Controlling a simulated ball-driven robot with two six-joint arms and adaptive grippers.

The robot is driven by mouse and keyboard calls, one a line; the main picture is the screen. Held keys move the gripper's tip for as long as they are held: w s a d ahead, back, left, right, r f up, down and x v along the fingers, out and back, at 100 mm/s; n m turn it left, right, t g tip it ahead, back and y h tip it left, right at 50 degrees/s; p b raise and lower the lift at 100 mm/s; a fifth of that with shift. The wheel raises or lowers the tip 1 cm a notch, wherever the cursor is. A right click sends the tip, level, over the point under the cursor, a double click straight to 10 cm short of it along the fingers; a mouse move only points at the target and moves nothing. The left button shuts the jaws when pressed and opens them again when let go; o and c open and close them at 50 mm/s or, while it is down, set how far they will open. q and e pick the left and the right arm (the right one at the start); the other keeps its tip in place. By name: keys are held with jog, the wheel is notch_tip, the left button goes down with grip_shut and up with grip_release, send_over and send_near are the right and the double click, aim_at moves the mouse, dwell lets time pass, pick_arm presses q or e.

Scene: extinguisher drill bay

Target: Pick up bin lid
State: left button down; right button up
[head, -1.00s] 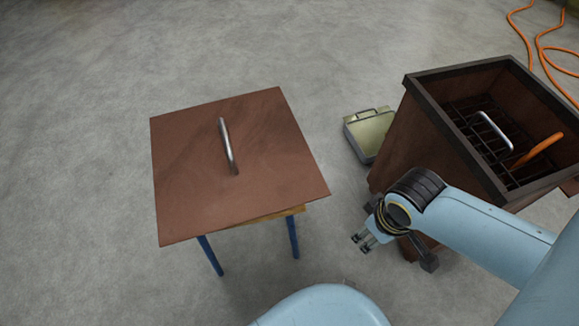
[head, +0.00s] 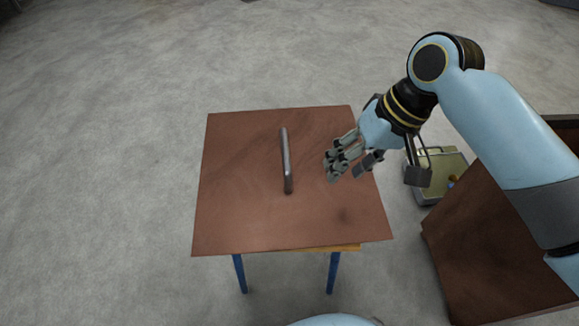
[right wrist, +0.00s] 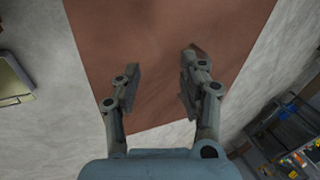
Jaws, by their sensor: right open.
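The bin lid (head: 240,210) is a flat, square, reddish-brown panel with a silver bar handle (head: 286,160) standing up near its middle. It lies on a small stool with blue legs (head: 334,272). My right gripper (head: 338,165) is open and empty above the right part of the lid, to the right of the handle and apart from it. My left gripper is not in view.
A brown wooden bin (head: 500,245) stands at the right, partly hidden by my right arm. An open metal case (head: 445,175) sits on the floor beside it. A rack with coloured items (right wrist: 290,140) shows at the right of the wrist view. The floor at left is clear.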

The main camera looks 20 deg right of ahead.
aim_at(286, 148)
jog(key=w+a+r+m+y, duration=0.15)
jog(key=w+r, duration=0.25)
jog(key=w, duration=0.5)
jog(key=shift+y, duration=0.55)
jog(key=b+x, duration=0.2)
jog(key=x, duration=0.3)
jog(key=shift+s+a, duration=0.1)
jog(key=shift+a, duration=0.05)
jog(key=shift+a+f+b, duration=0.35)
jog(key=shift+f+b, duration=0.05)
jog(key=shift+b, duration=0.15)
jog(key=b+x, duration=0.3)
jog(key=x, duration=0.1)
jog(key=shift+f, duration=0.1)
jog(key=shift+a+f, duration=0.15)
jog(key=shift+a, duration=0.05)
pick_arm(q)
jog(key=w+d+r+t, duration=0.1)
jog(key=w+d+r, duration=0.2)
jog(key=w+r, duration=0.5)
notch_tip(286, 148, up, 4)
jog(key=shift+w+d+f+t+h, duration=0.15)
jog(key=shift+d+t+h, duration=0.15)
pick_arm(e)
grip_shut()
jog(key=shift+w, duration=0.25)
